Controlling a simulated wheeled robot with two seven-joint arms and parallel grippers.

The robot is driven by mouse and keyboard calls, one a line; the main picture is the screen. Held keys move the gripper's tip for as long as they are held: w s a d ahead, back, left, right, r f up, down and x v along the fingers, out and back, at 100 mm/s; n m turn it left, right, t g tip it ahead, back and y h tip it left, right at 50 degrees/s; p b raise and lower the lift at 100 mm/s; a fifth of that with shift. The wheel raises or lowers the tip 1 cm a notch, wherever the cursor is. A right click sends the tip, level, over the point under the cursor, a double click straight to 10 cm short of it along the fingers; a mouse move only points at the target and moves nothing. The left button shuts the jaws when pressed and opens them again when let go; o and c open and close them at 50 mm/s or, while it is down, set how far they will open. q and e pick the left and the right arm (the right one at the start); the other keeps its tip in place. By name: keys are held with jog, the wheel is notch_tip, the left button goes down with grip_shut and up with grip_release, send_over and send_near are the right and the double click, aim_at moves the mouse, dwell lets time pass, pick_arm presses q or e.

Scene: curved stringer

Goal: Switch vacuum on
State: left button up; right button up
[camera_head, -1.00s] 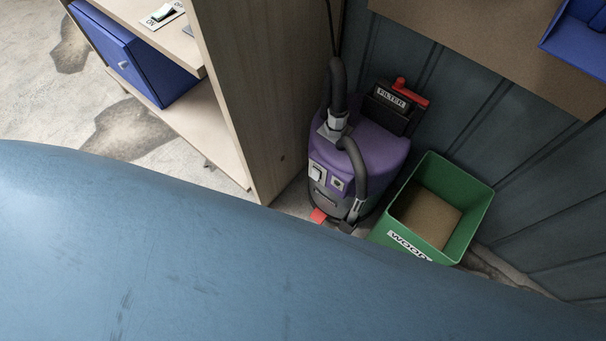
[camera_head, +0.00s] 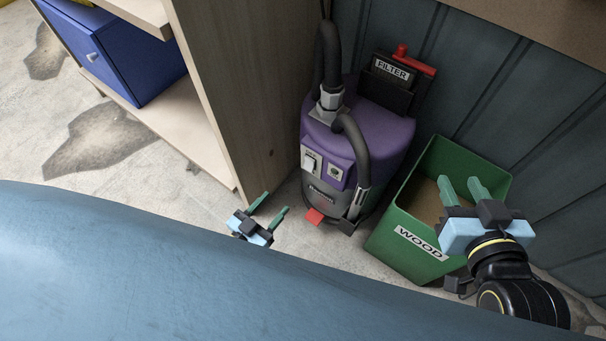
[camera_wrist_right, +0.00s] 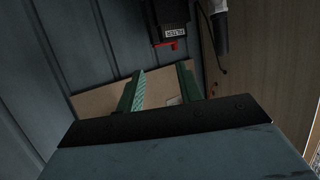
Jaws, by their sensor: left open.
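The purple and grey vacuum (camera_head: 385,125) stands on the floor beside a wooden shelf side. Its front panel has a white rocker-like switch (camera_head: 311,162) and a round dark control (camera_head: 335,173) beside it; the switch's setting is too small to tell. A red pedal-like part (camera_head: 315,215) is at its base. My left gripper (camera_head: 276,203) is open and empty, low and to the left of the vacuum, apart from it. My right gripper (camera_head: 458,180) is open and empty above the green bin, to the vacuum's right. Its fingers (camera_wrist_right: 161,88) also show spread in the right wrist view.
The green bin (camera_head: 405,255) labelled WOOD stands right of the vacuum. A black filter box (camera_head: 388,88) with a red handle is behind it. A black hose (camera_head: 355,150) loops past the front panel. The shelf side (camera_head: 235,90) limits room on the left. A large blue surface (camera_head: 150,265) fills the foreground.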

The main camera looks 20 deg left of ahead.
pick_arm(q)
jog(key=b, duration=0.2)
send_near(308, 165)
jog(key=b+x, duration=0.2)
jog(key=x, duration=0.4)
jog(key=shift+w+d+f, duration=0.1)
jog(key=shift+w+f, duration=0.05)
jog(key=shift+w, duration=0.05)
jog(key=shift+w+d, duration=0.25)
jog(key=shift+w, duration=0.3)
pick_arm(e)
notch_tip(308, 165, up, 14)
jog(key=s+a+t+y, duration=0.1)
jog(key=a+t+y, duration=0.1)
jog(key=t, duration=0.8)
jog(key=shift+s+f+y, duration=0.15)
jog(key=shift+f+y, duration=0.05)
jog(key=shift+y, duration=0.5)
pick_arm(q)
jog(key=shift+c, duration=0.3)
